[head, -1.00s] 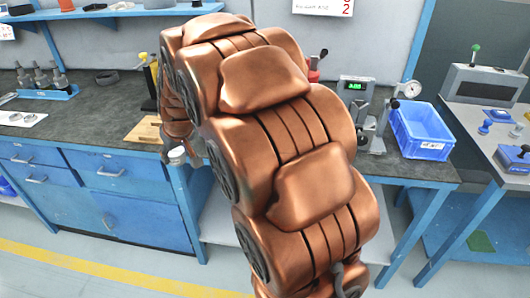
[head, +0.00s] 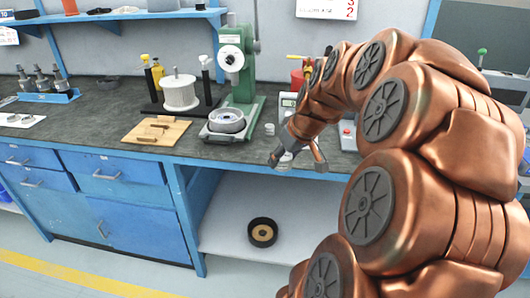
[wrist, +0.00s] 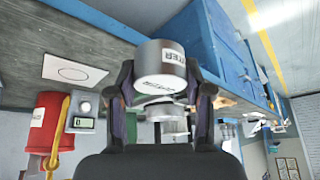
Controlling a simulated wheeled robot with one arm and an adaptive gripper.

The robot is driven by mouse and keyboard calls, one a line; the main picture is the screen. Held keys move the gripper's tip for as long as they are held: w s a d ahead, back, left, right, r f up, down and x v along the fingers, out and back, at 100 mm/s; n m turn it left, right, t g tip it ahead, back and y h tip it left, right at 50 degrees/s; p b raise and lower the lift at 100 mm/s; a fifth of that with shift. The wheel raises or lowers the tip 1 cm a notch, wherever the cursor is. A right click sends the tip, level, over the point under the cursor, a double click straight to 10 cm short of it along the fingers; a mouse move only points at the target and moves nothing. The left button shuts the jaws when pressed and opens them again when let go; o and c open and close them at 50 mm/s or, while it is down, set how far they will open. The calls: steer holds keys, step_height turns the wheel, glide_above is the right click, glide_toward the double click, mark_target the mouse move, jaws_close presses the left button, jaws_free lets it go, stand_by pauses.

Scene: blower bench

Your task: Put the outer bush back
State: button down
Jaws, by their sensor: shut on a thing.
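My gripper (head: 297,160) is at the bench's front edge, right of the green press, in the head view. In the wrist view my gripper (wrist: 159,85) is shut on a short silver cylinder, the outer bush (wrist: 160,62), with one finger on each side. Its dark lettering reads in part "OUTER". In the head view the bush (head: 286,157) is mostly hidden by the fingers. A white card with a drawn circle (wrist: 73,73) lies on the bench left of the bush in the wrist view; nothing stands on it.
The green press (head: 238,75) stands on the bench with a grey ring part (head: 227,121) at its base. A small silver cylinder (head: 270,129) stands beside it. A wooden board (head: 157,131) lies left. A red container (wrist: 46,125) and a scale (wrist: 83,115) are near the card.

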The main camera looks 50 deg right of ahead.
glide_above(262, 147)
steer(key=s, duration=0.2)
steer(key=shift+a+f, duration=0.25)
steer(key=shift+f, duration=0.45)
steer(key=shift+w+f, duration=0.15)
steer(key=shift+f, duration=1.6)
steer(key=shift+f, duration=0.15)
steer(key=shift+c, duration=2.3)
jaws_free()
steer(key=shift+r+p, duration=0.2)
steer(key=shift+p, duration=0.1)
steer(key=v, duration=1.2)
